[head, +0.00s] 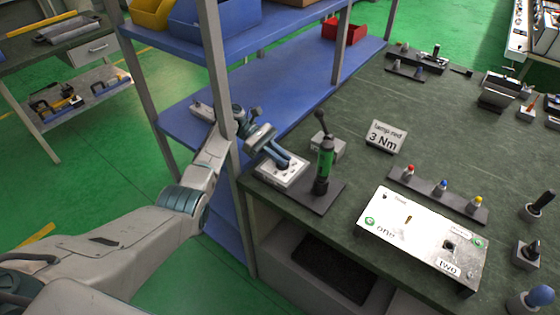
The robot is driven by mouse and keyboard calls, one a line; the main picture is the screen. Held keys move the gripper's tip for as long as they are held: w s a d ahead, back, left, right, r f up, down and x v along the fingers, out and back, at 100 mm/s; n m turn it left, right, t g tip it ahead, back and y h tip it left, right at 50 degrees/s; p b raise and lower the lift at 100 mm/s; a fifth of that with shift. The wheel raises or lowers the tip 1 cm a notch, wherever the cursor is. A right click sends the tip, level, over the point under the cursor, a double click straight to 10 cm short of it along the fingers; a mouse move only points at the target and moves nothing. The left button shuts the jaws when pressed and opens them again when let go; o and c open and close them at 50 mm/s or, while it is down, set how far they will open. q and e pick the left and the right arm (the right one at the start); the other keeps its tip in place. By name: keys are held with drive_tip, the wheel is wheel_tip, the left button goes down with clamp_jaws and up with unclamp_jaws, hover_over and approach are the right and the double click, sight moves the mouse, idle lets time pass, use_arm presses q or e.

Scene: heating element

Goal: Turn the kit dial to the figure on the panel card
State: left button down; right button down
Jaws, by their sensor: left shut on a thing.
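The panel card (385,136) stands on the green bench top and reads "lamp red 3 Nm". A small box with a white top face (278,178) sits at the bench's left edge. My left gripper (291,164) reaches down onto this box from the upper left. It is shut on what appears to be the kit dial, which the fingers hide. The dial's setting cannot be read. A green and black torque driver (325,163) stands upright on a dark base plate (327,197) beside the box. My right gripper is not in view.
A white panel (408,243) labelled "one" and "two" lies at the front. Behind it is a dark rail (430,191) with red, blue and yellow lamps. A blue shelf rack's grey post (233,150) stands close to my left arm. The bench middle (440,120) is clear.

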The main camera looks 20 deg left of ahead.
use_arm(q)
drive_tip(key=shift+m+g, duration=0.4)
drive_tip(key=c, duration=1.4)
unclamp_jaws()
drive_tip(key=shift+c, duration=0.2)
drive_tip(key=v, duration=0.5)
drive_tip(key=shift+w+r+p, duration=0.1)
drive_tip(key=shift+r+p, duration=0.15)
drive_tip(key=shift+p, duration=0.15)
drive_tip(key=v, duration=0.1)
drive_tip(key=b+v, duration=0.1)
drive_tip(key=v, duration=0.1)
drive_tip(key=shift+w+a+f, duration=0.15)
drive_tip(key=shift+a+f, duration=0.05)
drive_tip(key=shift+a, duration=0.2)
drive_tip(key=shift+w+a+r+b, duration=0.25)
drive_tip(key=shift+a+b, duration=0.25)
drive_tip(key=shift+b, duration=0.2)
drive_tip(key=shift+a+r, duration=0.25)
